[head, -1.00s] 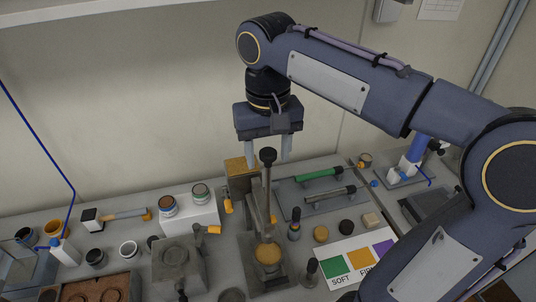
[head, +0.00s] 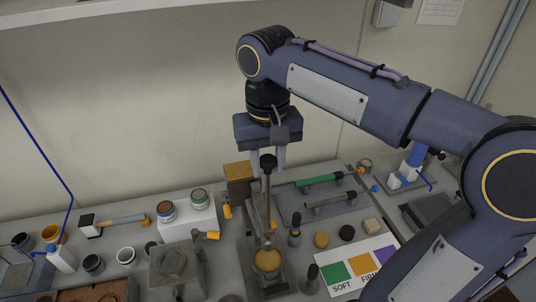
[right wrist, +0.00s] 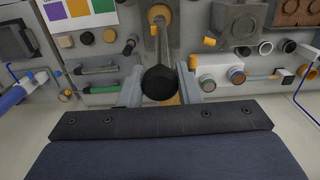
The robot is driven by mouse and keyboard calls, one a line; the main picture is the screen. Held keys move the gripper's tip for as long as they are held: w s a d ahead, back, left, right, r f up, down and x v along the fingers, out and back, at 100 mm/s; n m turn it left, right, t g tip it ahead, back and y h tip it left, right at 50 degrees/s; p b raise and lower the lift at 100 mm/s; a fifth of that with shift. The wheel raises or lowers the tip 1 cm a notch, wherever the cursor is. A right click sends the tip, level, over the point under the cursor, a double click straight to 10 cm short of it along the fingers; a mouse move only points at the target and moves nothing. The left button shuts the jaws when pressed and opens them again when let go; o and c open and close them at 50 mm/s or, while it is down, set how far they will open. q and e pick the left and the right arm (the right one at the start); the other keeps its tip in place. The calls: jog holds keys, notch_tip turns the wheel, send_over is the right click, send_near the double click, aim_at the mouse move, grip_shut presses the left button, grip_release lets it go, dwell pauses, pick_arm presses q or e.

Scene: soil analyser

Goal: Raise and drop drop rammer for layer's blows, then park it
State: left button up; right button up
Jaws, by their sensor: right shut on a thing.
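The drop rammer (head: 267,205) stands upright at the centre of the bench in the head view, a dark knob on top of a slim rod. Its lower end is over a round mould (head: 267,277) with an ochre top; I cannot tell whether it touches. My right gripper (head: 267,163) points down, shut on the drop rammer with a finger on each side of its upper part. My left gripper is not in view.
Close by on the right are a green-handled tool (head: 319,180), small round pieces and a SOFT/FIRM colour card (head: 352,270). On the left stand a white block (head: 189,224) with two tins and a grey block (head: 177,268). A wall rises behind the bench.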

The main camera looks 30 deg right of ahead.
jog(key=shift+f, duration=0.4)
jog(key=shift+r, duration=0.1)
jog(key=o, duration=1)
notch_tip(320, 180, up, 2)
jog(key=p, duration=0.2)
jog(key=shift+r+p, duration=0.15)
jog(key=shift+p, duration=0.25)
jog(key=shift+r, duration=0.45)
jog(key=shift+f, duration=0.1)
